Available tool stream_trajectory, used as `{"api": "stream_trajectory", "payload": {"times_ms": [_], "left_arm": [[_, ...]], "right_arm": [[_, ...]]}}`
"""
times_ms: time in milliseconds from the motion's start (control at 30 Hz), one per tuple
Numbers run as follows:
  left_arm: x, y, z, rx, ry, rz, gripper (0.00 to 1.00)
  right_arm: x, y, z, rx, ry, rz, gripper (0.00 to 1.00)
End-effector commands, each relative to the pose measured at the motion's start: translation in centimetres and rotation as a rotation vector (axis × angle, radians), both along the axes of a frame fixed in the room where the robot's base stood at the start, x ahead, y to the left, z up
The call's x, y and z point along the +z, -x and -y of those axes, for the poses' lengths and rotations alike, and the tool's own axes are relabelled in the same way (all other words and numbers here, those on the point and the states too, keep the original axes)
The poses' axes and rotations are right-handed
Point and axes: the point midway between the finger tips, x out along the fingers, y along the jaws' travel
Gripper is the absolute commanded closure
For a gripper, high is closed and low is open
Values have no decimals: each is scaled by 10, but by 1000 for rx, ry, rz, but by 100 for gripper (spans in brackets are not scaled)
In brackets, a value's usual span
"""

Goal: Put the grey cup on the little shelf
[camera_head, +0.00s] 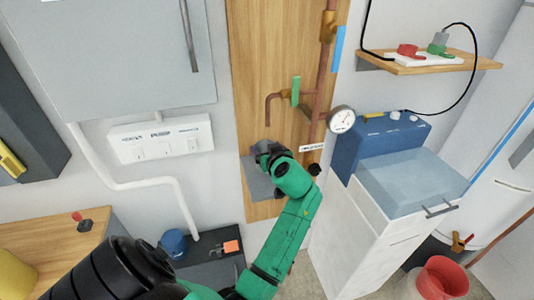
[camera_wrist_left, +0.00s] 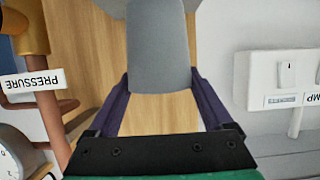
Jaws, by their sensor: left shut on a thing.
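My left gripper (camera_head: 262,156) is in front of the wooden panel in the head view, its arm coming up from below. In the left wrist view its purple fingers (camera_wrist_left: 160,82) are closed on the grey cup (camera_wrist_left: 157,45), which stands out between the tips. In the head view the cup is mostly hidden by the gripper. A small flat grey ledge, seemingly the little shelf (camera_head: 258,182), shows just below the gripper against the panel. I cannot tell whether the cup touches it. My right gripper is not in view.
A copper pipe with a green-handled tap (camera_head: 295,90) and a round gauge (camera_head: 341,119) is close above and right of the gripper. A white switch box (camera_head: 160,139) is on the left wall. A blue box (camera_head: 390,137) and a wooden wall shelf (camera_head: 430,65) are at right.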

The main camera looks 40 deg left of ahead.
Motion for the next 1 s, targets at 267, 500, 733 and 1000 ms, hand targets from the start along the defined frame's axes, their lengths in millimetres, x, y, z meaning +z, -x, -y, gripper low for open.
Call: {"api": "stream_trajectory", "payload": {"times_ms": [267,500,733,1000], "left_arm": [[-22,0,0,-2,0,1,78],[-24,0,0,-1,0,0,0],[-24,0,0,-1,0,0,0],[-18,-1,-2,-3,1,1,0]], "right_arm": [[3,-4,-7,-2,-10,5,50],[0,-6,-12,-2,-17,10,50],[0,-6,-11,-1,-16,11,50],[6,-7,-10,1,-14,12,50]]}}
